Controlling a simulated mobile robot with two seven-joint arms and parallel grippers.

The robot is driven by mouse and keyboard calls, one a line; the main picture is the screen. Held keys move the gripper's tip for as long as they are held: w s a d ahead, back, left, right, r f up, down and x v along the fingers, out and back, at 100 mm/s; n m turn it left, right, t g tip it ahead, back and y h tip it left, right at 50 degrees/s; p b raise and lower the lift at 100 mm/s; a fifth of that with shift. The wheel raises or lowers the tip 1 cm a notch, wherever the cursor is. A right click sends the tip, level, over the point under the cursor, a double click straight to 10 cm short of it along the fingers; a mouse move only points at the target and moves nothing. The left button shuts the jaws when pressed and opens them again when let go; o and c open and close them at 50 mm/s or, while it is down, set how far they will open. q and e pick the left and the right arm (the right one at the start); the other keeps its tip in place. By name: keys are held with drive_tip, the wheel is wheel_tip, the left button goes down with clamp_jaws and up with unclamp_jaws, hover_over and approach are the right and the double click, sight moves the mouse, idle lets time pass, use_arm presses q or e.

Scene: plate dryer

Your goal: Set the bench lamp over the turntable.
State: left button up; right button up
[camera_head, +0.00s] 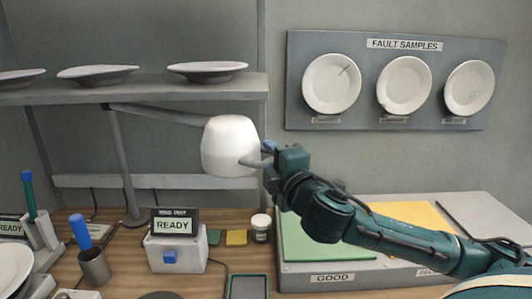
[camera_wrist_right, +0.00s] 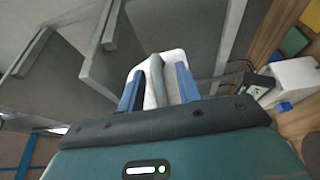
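The bench lamp has a white shade (camera_head: 229,146) on a grey arm that runs left to a post standing on the bench. A grey handle (camera_head: 257,162) sticks out of the shade's right side. My right gripper (camera_head: 268,157) is at this handle. In the right wrist view its two blue fingers (camera_wrist_right: 159,85) stand apart, with the handle between them and gaps visible on both sides. The white shade (camera_wrist_right: 149,97) shows behind. A dark round disc (camera_head: 160,295), possibly the turntable, is cut off by the bottom edge. My left gripper is not in view.
A shelf (camera_head: 150,91) with plates is above and left of the lamp. A READY display (camera_head: 174,222) stands on a white box (camera_head: 176,252) below. A cup (camera_head: 94,268), a jar (camera_head: 260,228) and the GOOD tray (camera_head: 330,279) are on the bench.

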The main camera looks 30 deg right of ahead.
drive_tip(key=shift+w, duration=0.15)
drive_tip(key=shift+c, duration=0.2)
clamp_jaws()
idle(0.4)
